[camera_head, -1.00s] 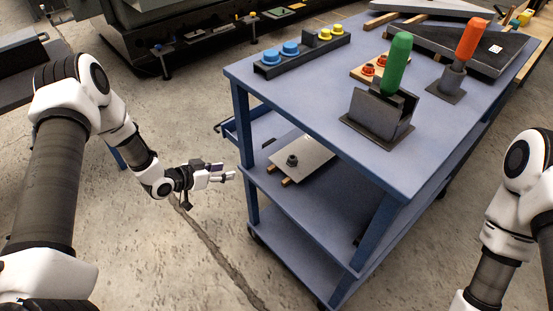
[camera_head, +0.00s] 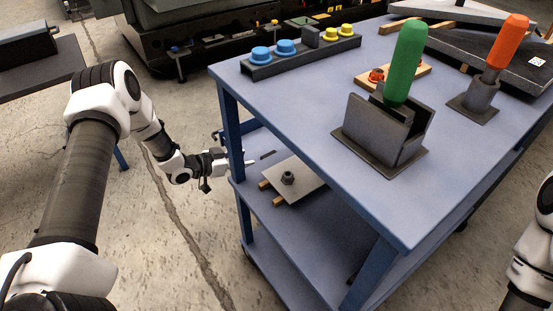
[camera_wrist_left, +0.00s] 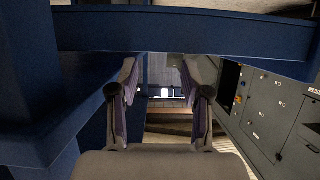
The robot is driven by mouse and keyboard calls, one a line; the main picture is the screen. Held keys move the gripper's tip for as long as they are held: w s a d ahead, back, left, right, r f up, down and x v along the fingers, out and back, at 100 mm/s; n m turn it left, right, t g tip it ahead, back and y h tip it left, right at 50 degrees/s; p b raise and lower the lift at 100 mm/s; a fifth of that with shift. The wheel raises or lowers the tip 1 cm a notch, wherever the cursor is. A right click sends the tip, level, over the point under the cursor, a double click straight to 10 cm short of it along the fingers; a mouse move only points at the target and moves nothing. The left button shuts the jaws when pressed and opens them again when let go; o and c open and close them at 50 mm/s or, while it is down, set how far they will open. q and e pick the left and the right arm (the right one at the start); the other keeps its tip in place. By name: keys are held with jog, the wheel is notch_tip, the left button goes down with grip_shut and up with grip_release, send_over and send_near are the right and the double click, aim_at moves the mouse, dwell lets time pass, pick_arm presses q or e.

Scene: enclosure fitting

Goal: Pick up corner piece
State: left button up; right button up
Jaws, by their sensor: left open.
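I cannot tell for certain which object is the corner piece. A small dark piece (camera_head: 268,155) lies on the cart's middle shelf, beside a light plate (camera_head: 296,180) with a dark round fitting (camera_head: 287,178). My left gripper (camera_head: 236,162) is at the cart's left leg, level with that shelf and partly hidden. In the left wrist view its two fingers (camera_wrist_left: 161,78) are apart with nothing between them. My right gripper is out of view; only part of the right arm shows at the right edge.
The blue cart's tabletop (camera_head: 280,108) carries a green-handled tool (camera_head: 405,62) in a grey holder, an orange-handled tool (camera_head: 509,42) and a rack with blue and yellow caps (camera_head: 262,70). In the left wrist view a blue cart beam (camera_wrist_left: 180,32) crosses close above the fingers.

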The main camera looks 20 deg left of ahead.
aim_at(263, 157)
pick_arm(q)
jog(key=b+x, duration=0.1)
jog(key=x, duration=0.1)
jog(key=b+x, duration=0.1)
jog(key=x, duration=0.2)
jog(key=b+x, duration=0.1)
jog(key=x, duration=0.2)
jog(key=shift+a+f, duration=0.1)
jog(key=shift+f, duration=0.35)
jog(key=shift+w, duration=0.2)
jog(key=shift+r, duration=0.15)
jog(key=shift+c, duration=0.7)
grip_shut()
